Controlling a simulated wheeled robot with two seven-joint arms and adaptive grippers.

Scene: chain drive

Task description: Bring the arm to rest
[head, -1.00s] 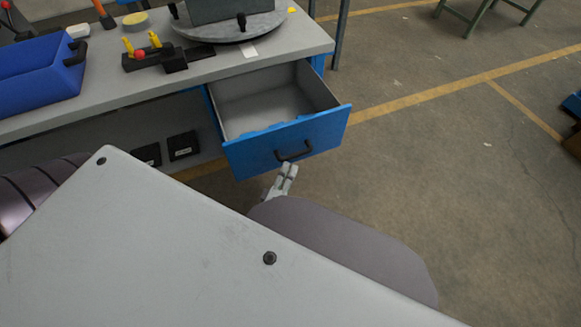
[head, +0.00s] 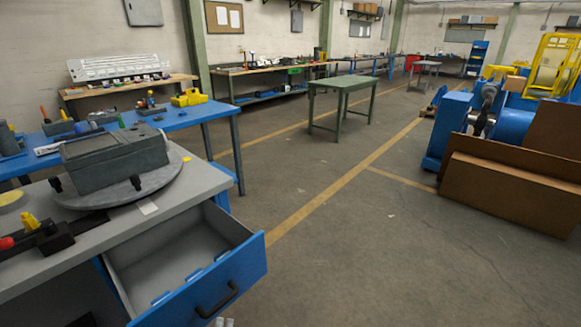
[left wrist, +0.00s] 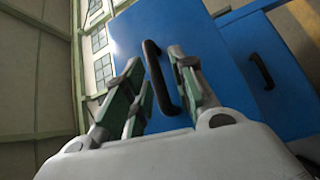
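The blue drawer (head: 245,280) under the near workbench is pulled open, and its grey inside shows. Its black handle (head: 217,300) is on the front face. Only the fingertips of my left gripper (head: 225,322) show at the bottom edge of the head view, just below the handle. In the left wrist view my left gripper (left wrist: 157,90) has its fingers spread, with the black handle (left wrist: 160,78) seen between them against the blue front (left wrist: 215,60). I cannot tell whether they touch it. My right gripper is not in view.
On the near bench (head: 190,207) a grey housing (head: 115,158) sits on a round turntable (head: 160,190). A blue table (head: 175,120) stands behind it and a green table (head: 345,85) farther back. Brown panels (head: 510,195) lean at right. The floor right of the drawer is clear.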

